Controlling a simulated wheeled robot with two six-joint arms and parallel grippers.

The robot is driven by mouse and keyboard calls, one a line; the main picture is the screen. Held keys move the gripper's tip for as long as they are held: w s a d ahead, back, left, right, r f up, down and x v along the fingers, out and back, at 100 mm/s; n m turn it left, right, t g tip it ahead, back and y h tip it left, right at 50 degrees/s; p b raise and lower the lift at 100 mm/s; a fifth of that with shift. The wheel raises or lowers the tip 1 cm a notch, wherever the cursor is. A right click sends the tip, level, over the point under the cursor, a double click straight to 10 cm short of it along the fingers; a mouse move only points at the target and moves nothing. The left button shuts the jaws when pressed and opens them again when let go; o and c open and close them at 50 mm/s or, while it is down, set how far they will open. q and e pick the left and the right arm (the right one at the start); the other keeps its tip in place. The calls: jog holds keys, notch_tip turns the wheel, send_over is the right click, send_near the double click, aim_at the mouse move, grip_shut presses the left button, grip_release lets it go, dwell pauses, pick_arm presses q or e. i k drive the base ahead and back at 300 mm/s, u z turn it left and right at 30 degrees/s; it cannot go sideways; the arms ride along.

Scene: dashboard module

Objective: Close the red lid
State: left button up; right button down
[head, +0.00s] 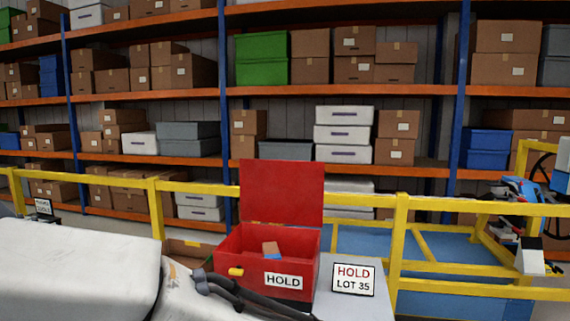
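The red box (233,258) stands in the lower middle of the head view, with a white HOLD label and a yellow latch (235,271) on its front. Its red lid (282,190) stands open, about upright at the back edge. A small brown and blue block (271,250) lies inside. My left arm comes in from the left, large and white. My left gripper (250,296), dark and slim, is low in front of the box, below the lid. Its fingers are partly cut off, and I cannot tell whether they are open. My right gripper is not clearly seen.
A HOLD LOT 35 sign (353,280) stands right beside the box. A yellow railing (400,240) runs behind it. Shelves (345,90) of cartons and bins fill the back. Blue and white equipment (530,195) with a dark wheel is at the right. Space above the box looks clear.

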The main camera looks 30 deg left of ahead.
aim_at(277, 191)
jog(key=u, duration=0.6)
jog(key=i, duration=0.5)
jog(key=u, duration=0.95)
jog(key=i, duration=0.7)
jog(key=u, duration=0.05)
